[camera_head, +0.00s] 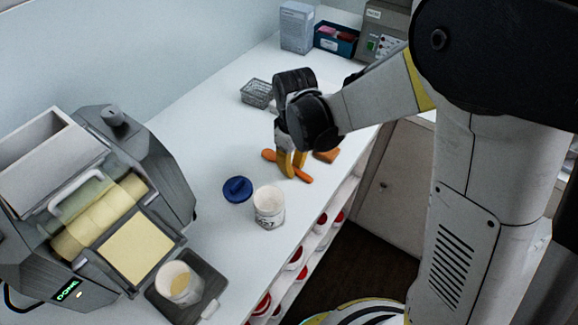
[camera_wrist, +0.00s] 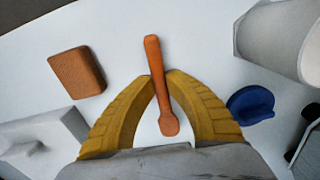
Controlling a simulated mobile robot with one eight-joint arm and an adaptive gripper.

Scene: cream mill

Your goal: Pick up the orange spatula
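The orange spatula (camera_head: 304,177) lies at a slant on or just above the white counter in the head view. In the wrist view the spatula (camera_wrist: 153,52) runs between the two yellow fingers, its broader end toward the palm. My gripper (camera_head: 291,172) points down over its middle. In the wrist view my gripper (camera_wrist: 160,76) has its fingertips drawn close together, one against each side of the spatula's shaft. Whether the spatula is clear of the counter cannot be told.
An orange-brown block (camera_head: 327,156) lies right beside the gripper. A blue lid (camera_head: 237,189) and a white tub (camera_head: 269,207) stand nearer. A wire basket (camera_head: 256,93) is behind. A grey machine (camera_head: 150,165) fills the left. The counter edge drops off at right above shelves.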

